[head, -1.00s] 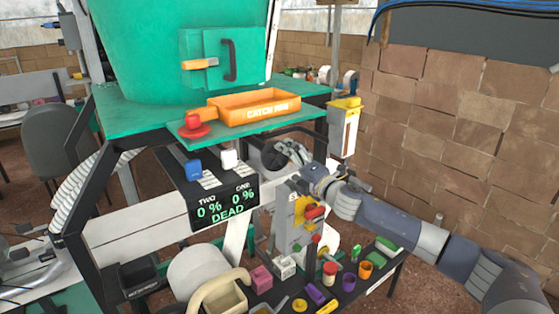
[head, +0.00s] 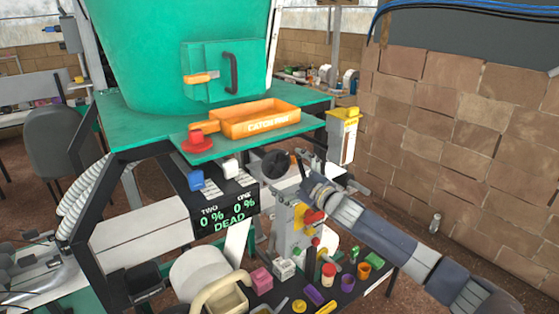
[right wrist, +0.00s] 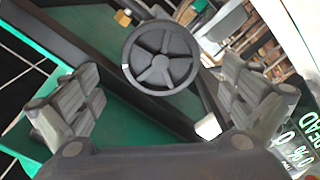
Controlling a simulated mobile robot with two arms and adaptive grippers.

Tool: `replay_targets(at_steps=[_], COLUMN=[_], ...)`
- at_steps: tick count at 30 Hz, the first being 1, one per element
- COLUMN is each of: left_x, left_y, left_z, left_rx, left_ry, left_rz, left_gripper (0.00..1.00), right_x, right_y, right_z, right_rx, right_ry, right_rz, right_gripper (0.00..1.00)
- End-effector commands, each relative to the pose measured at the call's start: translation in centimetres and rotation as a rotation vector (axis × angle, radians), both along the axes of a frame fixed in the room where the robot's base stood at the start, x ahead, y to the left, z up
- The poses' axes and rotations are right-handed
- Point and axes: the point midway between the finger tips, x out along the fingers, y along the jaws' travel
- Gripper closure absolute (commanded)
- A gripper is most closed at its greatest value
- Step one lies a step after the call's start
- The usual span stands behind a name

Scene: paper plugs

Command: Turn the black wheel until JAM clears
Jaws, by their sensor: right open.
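The black wheel (head: 276,164) sits under the green table's front edge, to the right of the display. In the right wrist view the wheel (right wrist: 160,57) shows its spokes and rim, centred beyond my fingers. My right gripper (head: 300,168) is open, just right of the wheel in the head view. Its fingers (right wrist: 163,100) stand wide apart on either side in the wrist view, and nothing is between them. The gripper appears apart from the wheel. The display (head: 226,213) reads TWO 0 %, ONE 0 % and DEAD. My left gripper is not in view.
An orange catch pan (head: 262,120) and a red button (head: 197,140) are on the green table (head: 150,123). Blue (head: 196,180) and white (head: 230,168) switches stand above the display. A lower black table (head: 345,287) holds several small coloured parts. A brick wall (head: 470,130) is at right.

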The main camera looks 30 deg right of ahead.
Motion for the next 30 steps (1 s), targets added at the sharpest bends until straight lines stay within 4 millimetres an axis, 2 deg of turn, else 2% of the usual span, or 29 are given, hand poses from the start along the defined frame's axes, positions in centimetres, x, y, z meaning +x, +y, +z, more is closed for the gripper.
replay_targets(at_steps=[13, 30], left_x=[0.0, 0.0], left_y=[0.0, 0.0], left_z=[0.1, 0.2], left_rx=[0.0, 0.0], left_ry=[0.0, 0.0], left_rz=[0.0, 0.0], left_gripper=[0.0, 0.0], right_x=[0.1, 2.9], right_y=[0.0, 0.2], right_z=[-0.1, -0.1], right_rx=[0.001, 0.001], right_ry=[0.0, 0.0], right_rz=[0.0, 0.0], right_gripper=[0.0, 0.0])
